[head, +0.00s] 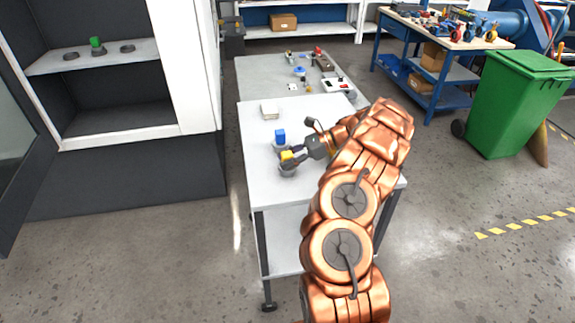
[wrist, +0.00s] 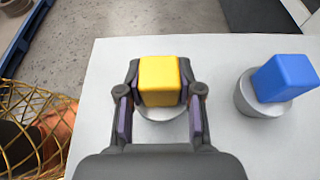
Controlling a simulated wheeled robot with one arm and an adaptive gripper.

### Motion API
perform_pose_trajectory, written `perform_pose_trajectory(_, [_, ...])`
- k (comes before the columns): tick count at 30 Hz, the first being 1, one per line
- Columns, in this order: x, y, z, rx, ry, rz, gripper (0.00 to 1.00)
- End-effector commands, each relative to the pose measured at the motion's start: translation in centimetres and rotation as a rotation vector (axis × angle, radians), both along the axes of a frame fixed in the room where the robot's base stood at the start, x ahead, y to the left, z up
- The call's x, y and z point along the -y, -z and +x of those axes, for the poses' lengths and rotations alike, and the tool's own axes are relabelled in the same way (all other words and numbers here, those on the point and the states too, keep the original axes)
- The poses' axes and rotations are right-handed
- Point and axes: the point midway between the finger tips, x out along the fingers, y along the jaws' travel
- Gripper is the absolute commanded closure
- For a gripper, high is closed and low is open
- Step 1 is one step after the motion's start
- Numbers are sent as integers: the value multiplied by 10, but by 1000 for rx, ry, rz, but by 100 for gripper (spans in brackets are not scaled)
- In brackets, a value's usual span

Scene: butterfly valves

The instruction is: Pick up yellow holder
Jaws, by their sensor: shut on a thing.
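The yellow holder (head: 287,156) is a yellow block near the front of the white table (head: 262,190). My gripper (head: 292,157) is at it, and in the wrist view the yellow holder (wrist: 159,80) sits between the two fingers. My gripper (wrist: 160,95) is shut on it. A round grey base (head: 287,171) shows below the yellow block, partly hidden by it in the wrist view (wrist: 162,114). I cannot tell whether the block touches this base.
A blue block (head: 280,134) on a grey round base stands close behind, and at the right in the wrist view (wrist: 285,78). A shelf (head: 95,57) at the left holds a green block (head: 96,42). A green bin (head: 520,100) stands at the right.

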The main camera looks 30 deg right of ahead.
Motion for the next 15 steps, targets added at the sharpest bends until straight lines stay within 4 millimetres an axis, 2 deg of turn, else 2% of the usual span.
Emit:
perform_pose_trajectory(1, [0, 0, 0, 0, 0, 0, 84])
perform_pose_trajectory(6, [0, 0, 0, -1, -1, 1, 100])
perform_pose_trajectory(15, [0, 0, 0, -1, -1, 1, 100])
